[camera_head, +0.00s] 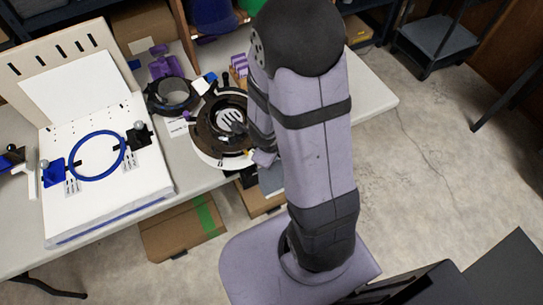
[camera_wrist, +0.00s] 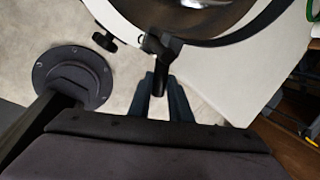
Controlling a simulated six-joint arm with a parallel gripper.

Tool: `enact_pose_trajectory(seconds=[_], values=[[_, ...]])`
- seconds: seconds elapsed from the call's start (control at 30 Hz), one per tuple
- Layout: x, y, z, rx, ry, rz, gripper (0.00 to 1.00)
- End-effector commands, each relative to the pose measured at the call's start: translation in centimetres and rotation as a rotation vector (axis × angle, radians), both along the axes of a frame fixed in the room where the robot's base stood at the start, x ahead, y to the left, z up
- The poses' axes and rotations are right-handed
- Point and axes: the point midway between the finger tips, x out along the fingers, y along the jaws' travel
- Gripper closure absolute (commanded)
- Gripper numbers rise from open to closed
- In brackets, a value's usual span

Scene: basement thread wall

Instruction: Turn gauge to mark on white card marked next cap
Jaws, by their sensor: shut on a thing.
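A round dark device (camera_head: 208,128) with a pale rim stands on the table in the head view, partly behind my arm. I cannot tell for sure that it is the gauge. In the wrist view my gripper (camera_wrist: 161,88) is shut on a short black handle (camera_wrist: 157,62). The handle sits at the edge of a large round metal bowl-like part with a white rim (camera_wrist: 128,12). A small white card (camera_head: 178,128) lies left of the round device; its writing is too small to read.
A white board with a blue ring (camera_head: 72,171) stands at the left of the table. A dark ring-shaped part (camera_head: 158,100) and purple pieces (camera_head: 165,66) lie behind the card. The table's right end (camera_head: 375,100) is clear. Cardboard boxes (camera_head: 182,229) lie below the front edge.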

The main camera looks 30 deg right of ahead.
Motion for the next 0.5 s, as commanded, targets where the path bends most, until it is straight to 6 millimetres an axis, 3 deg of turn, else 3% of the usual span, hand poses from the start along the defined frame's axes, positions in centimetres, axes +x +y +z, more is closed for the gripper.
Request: enact_pose_trajectory(seconds=[0.5], values=[[2.2, -2.6, 0.5, -0.035, -0.007, 0.194, 1.00]])
